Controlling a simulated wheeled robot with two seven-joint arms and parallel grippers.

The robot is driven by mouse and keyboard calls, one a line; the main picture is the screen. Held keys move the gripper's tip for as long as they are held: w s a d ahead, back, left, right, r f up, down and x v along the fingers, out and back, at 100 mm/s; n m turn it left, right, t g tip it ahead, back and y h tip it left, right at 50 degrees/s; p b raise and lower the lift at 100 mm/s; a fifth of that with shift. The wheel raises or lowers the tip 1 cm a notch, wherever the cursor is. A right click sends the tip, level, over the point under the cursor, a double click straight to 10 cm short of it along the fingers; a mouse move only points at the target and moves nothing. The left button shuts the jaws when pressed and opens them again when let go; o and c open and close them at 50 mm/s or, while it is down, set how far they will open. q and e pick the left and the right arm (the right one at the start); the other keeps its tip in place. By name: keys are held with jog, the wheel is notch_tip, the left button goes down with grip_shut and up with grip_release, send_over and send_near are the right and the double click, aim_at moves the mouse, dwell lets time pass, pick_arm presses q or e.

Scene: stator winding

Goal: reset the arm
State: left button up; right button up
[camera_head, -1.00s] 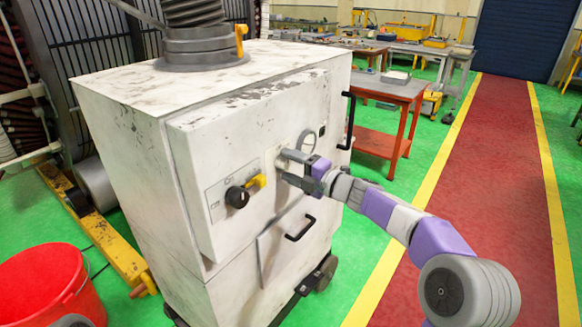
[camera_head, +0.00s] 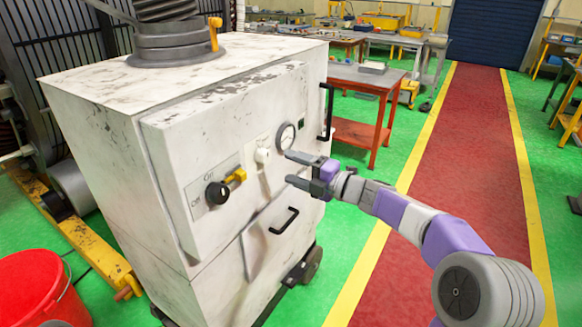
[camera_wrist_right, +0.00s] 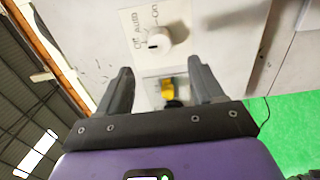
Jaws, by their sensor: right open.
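My right gripper (camera_head: 291,168) is open and empty in front of the white cabinet (camera_head: 105,165), to the right of a white rotary knob (camera_head: 262,155). The fingertips look apart from the knob. In the right wrist view, my gripper's fingers (camera_wrist_right: 160,72) are spread, and the white knob (camera_wrist_right: 158,42) shows beyond them on a plate marked Off, Auto and On. A yellow and black switch (camera_wrist_right: 168,90) shows between the fingers; in the head view the black knob with a yellow handle (camera_head: 217,192) is lower left. My left gripper is not in view.
A round gauge (camera_head: 286,136) and black handles (camera_head: 284,220) are on the cabinet front. A red bucket (camera_head: 40,290) stands at lower left. An orange-framed table (camera_head: 365,75) is behind. Green floor and a red walkway (camera_head: 460,150) lie open to the right.

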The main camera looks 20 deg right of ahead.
jog(key=s+a+f+m+g+h, duration=0.1)
jog(key=a+f+m+h, duration=0.2)
jog(key=f+m, duration=0.95)
jog(key=s+a+f+m+g+h, duration=0.1)
jog(key=a+f+m+g+h, duration=0.3)
jog(key=f, duration=1.5)
jog(key=s+a+f+m+g, duration=0.3)
jog(key=s+f+m, duration=0.4)
jog(key=s+f, duration=0.6)
jog(key=s+a+f+m+g, duration=0.1)
jog(key=s+f, duration=0.3)
jog(key=s, duration=0.4)
jog(key=s+a+f+m+g, duration=0.2)
jog(key=s+f+m+g, duration=0.2)
jog(key=s, duration=0.4)
jog(key=shift+a+f+g, duration=0.15)
jog(key=shift+g, duration=0.15)
jog(key=shift+s, duration=0.1)
